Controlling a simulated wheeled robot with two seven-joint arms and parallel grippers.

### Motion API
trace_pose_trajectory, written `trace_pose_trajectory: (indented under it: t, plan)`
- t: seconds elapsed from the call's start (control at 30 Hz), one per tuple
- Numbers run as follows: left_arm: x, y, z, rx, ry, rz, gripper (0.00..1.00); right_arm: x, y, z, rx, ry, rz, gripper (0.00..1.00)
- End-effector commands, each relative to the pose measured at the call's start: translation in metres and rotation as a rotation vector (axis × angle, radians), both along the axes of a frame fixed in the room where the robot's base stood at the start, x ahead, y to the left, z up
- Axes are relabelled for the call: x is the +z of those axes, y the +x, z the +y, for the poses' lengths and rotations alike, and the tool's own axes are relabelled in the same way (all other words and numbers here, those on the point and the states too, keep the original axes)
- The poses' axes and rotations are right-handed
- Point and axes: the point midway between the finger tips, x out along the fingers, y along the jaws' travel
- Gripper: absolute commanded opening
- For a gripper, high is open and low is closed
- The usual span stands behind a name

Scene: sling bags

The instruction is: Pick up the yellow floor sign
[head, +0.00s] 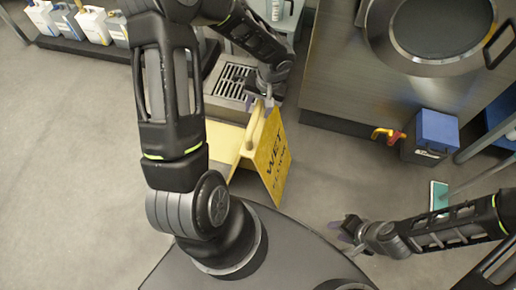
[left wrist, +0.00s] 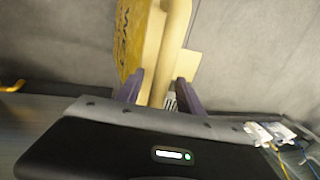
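The yellow floor sign (head: 271,160) stands on the floor as an A-frame, with "WET" lettering on its right panel. My left gripper (head: 262,103) is at the sign's top end in the head view. In the left wrist view, the purple fingers of the left gripper (left wrist: 158,92) are apart, on either side of the sign's top edge (left wrist: 172,40). A gap shows beside the right finger, so the gripper looks open around it. My left arm hides some of the area left of the sign. My right gripper (head: 350,232) is low at the right, empty, with fingers looking apart.
A floor drain grate (head: 232,80) lies behind the sign. Several jugs (head: 92,24) stand at the back left. The left floor is clear.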

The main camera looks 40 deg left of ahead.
Motion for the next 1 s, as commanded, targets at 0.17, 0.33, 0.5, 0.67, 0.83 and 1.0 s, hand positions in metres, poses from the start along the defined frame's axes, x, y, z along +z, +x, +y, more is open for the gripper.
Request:
trace_pose_trajectory:
  t: [0.17, 0.33, 0.5, 0.67, 0.83, 1.0]
  plan:
    - [0.0001, 0.0, 0.0, 0.0, 0.0, 0.0, 0.29, 0.0, 0.0, 0.0, 0.0, 0.0, 0.0, 0.36]
    - [0.0001, 0.0, 0.0, 0.0, 0.0, 0.0, 0.15, 0.0, 0.0, 0.0, 0.0, 0.0, 0.0, 0.36]
    - [0.0001, 0.0, 0.0, 0.0, 0.0, 0.0, 0.01, 0.0, 0.0, 0.0, 0.0, 0.0, 0.0, 0.36]
    - [0.0001, 0.0, 0.0, 0.0, 0.0, 0.0, 0.0, 0.0, 0.0, 0.0, 0.0, 0.0, 0.0, 0.36]
    - [0.0001, 0.0, 0.0, 0.0, 0.0, 0.0, 0.0, 0.0, 0.0, 0.0, 0.0, 0.0, 0.0, 0.36]
    - [0.0, 0.0, 0.0, 0.0, 0.0, 0.0, 0.0, 0.0, 0.0, 0.0, 0.0, 0.0, 0.0, 0.36]
